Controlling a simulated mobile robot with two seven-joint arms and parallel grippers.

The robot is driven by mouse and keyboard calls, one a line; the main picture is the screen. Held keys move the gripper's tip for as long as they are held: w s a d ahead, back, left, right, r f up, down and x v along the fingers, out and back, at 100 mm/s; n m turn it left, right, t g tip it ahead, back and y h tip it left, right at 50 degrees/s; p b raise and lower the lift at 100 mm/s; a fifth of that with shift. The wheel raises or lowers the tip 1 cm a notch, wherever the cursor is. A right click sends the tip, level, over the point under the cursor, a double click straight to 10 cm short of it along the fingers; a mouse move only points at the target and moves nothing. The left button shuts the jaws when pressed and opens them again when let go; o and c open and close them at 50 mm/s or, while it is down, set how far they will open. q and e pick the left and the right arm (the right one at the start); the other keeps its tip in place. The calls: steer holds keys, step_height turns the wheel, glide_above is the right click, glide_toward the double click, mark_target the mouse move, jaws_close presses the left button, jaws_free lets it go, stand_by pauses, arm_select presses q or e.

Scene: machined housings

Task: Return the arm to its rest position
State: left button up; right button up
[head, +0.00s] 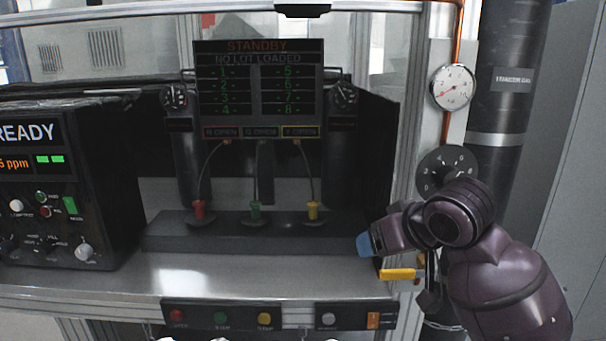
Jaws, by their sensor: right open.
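My right arm is dark purple and comes in from the lower right of the head view. Its gripper (372,243) points left, with a blue fingertip pad showing, in front of the bench's right end. It is open, and I see nothing held in it. A yellow lever handle (398,274) is just below the gripper, apart from it as far as I can tell. My left gripper is not in view.
A dark fixture (160,234) with red, green and yellow plugs stands on the metal bench (260,281). A READY instrument (95,190) is at left. A button panel (280,316) lines the front edge. A gauge (453,87), dial (447,165) and black pipe (503,90) stand at right.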

steer(key=s+d+f+m+g+h, duration=0.15)
steer(key=s+d+f, duration=0.35)
steer(key=s+f, duration=0.55)
steer(key=s+d+f+m+g+h, duration=0.15)
steer(key=s+d+f, duration=0.5)
steer(key=f, duration=0.75)
steer(key=s+d+f+g+h, duration=0.1)
steer(key=s+f, duration=0.1)
steer(key=s, duration=0.5)
steer(key=s+d+f+h, duration=0.1)
steer(key=s+f, duration=0.2)
steer(key=s, duration=0.4)
steer(key=w+f+t, duration=0.7)
steer(key=w+f, duration=0.1)
steer(key=f, duration=0.1)
steer(key=shift+d+f+t+y, duration=0.15)
steer(key=shift+f+t+y, duration=0.15)
steer(key=shift+f, duration=0.05)
